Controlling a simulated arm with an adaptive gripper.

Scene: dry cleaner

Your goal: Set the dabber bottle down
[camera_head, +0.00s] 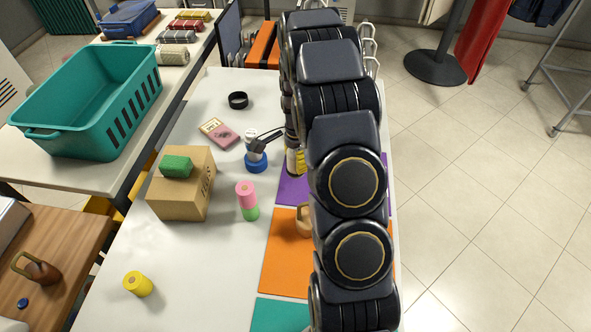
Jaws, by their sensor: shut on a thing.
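A cardboard box (186,199) with a green block (176,167) on it, a pink and green stack (247,201), a pink-cream card pack (220,133), a black ring (238,100) and a yellow roll (138,284) stand nearby. The front left of the table is mostly clear. My arm covers the right side.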

